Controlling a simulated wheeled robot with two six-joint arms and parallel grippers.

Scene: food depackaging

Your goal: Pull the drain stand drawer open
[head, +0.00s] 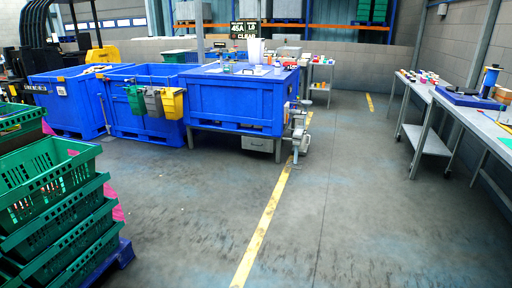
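A blue bin (230,104) stands on a low grey stand (208,130) in the middle distance. Under its right part is a small pale grey drawer front (257,144) with a small dark mark, perhaps its handle. The drawer looks shut, but it is too small and far off to be sure. Neither of my grippers is in view.
Green crates (60,215) are stacked at the near left on a blue pallet (110,265). A grey machine (299,135) stands right of the drawer. Worktables (440,100) line the right. The floor (330,210) between, with a yellow line (262,225), is clear.

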